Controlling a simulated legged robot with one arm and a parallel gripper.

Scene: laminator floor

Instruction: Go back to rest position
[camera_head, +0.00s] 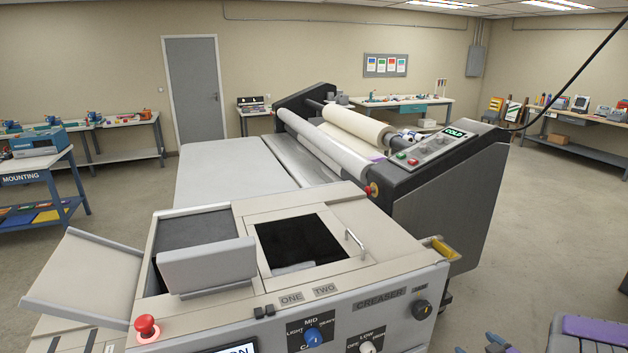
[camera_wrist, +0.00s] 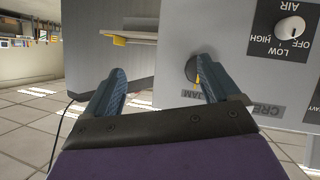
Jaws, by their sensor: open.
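My gripper (camera_head: 497,345) shows only in part at the bottom right of the head view, in front of and to the right of the creaser (camera_head: 385,275). In the wrist view my gripper (camera_wrist: 158,78) has its two blue fingers spread wide with nothing between them. The creaser's front panel (camera_wrist: 222,110) appears upside down there. A dark round knob (camera_wrist: 192,69) with a yellow mark shows beside the right-hand finger, partly covered by it. I cannot tell whether the finger touches the knob.
The creaser's face carries a blue knob (camera_head: 312,336), a white knob (camera_head: 367,347) and a red button (camera_head: 146,326). A large laminator (camera_head: 445,190) with rollers stands behind it. Workbenches (camera_head: 575,140) line the walls. Open floor (camera_head: 550,240) lies at the right.

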